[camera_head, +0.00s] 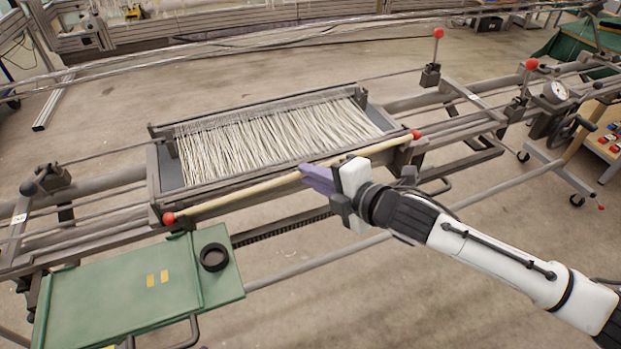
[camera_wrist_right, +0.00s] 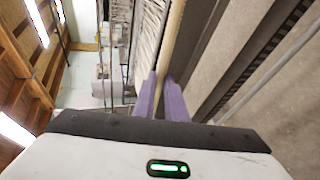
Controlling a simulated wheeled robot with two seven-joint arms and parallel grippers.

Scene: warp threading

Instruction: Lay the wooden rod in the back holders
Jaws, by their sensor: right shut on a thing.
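The wooden rod (camera_head: 240,196) is long, pale and red-tipped at both ends. It runs slantwise along the near edge of the warp tray (camera_head: 153,185), its left end lower in the picture. My right gripper (camera_head: 316,178) has purple fingers shut on the rod, right of its middle. In the right wrist view, the rod (camera_wrist_right: 176,35) runs away from between the fingertips (camera_wrist_right: 163,85). I cannot tell whether the rod touches the frame under it, nor which brackets are the back holders. My left gripper is not in view.
White warp threads (camera_head: 265,135) fill the tray. A green table (camera_head: 110,295) with a black ring (camera_head: 214,257) stands at the lower left. Red-knobbed posts (camera_head: 437,55) and a dial (camera_head: 556,92) stand on the metal frame at right. Floor shows in front of the frame.

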